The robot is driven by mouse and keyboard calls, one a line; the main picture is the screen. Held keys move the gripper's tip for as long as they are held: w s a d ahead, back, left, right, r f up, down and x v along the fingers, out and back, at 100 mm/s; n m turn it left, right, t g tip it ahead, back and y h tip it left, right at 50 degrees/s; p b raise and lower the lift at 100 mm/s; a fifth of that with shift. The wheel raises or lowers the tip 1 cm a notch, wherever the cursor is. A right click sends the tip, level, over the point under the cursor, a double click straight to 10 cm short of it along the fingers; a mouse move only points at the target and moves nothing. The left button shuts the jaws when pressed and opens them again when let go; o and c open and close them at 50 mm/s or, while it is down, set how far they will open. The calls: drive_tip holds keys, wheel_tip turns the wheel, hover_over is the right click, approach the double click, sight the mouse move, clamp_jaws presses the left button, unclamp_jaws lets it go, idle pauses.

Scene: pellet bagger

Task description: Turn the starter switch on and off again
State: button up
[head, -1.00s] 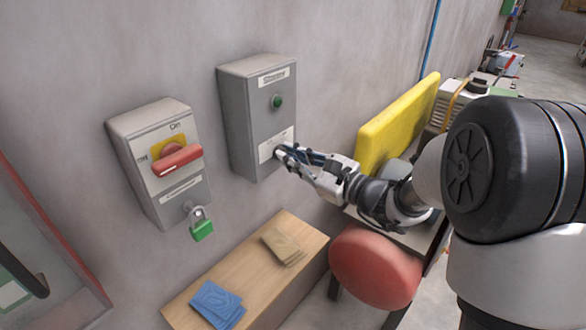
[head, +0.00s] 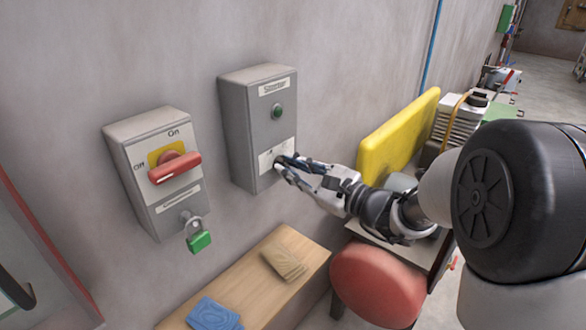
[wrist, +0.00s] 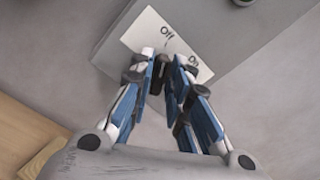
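The starter box (head: 245,125) is a grey wall box labelled "Starter", with a round green button or lamp (head: 278,111) above a white plate. In the wrist view the white Off/On plate (wrist: 140,33) shows "Off" on the left and "On" on the right. The starter switch (wrist: 160,73) is a small dark knob below these words. My gripper (head: 280,163) is at this plate, its blue-padded fingers (wrist: 163,68) on either side of the knob. The fingers are close to it, but I cannot tell whether both touch it.
Left of the starter box is a grey isolator box (head: 150,130) with a red handle (head: 175,168) and a green padlock (head: 199,241). Below are a wooden bench (head: 265,295) with gloves, and a red round pad (head: 377,285). A yellow panel (head: 398,137) stands to the right.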

drive_tip(key=shift+o, duration=1.2)
drive_tip(key=shift+d, duration=0.1)
drive_tip(key=v, duration=1.2)
